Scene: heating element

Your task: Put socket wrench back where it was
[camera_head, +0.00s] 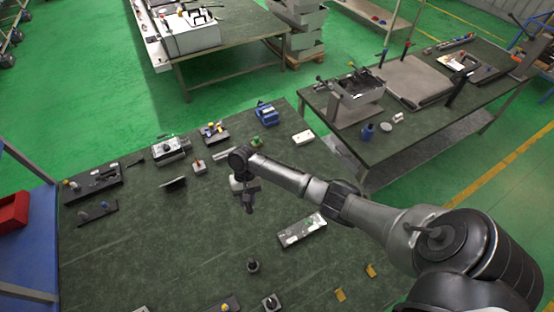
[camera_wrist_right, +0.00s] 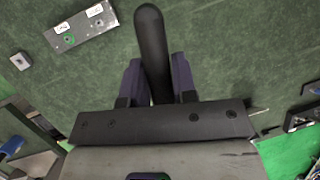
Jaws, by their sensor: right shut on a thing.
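My right gripper (camera_head: 247,196) is over the middle of the dark green worktable (camera_head: 190,250). In the right wrist view, its two dark fingers (camera_wrist_right: 156,75) are closed on the black rounded handle of the socket wrench (camera_wrist_right: 151,35). The handle points away from the gripper. The rest of the wrench is hidden or too small to tell in the head view. A dark holder with small tools (camera_head: 93,184) lies at the table's left side, and a smaller dark holder (camera_head: 97,212) lies just in front of it. My left gripper is out of view.
A grey plate with white labels (camera_head: 301,231) lies right of the gripper. A metal box (camera_head: 172,149), a blue vise (camera_head: 265,113) and a white block (camera_head: 303,137) stand along the back. Small dark fixtures (camera_head: 253,266) stand in front. The table's left middle is clear.

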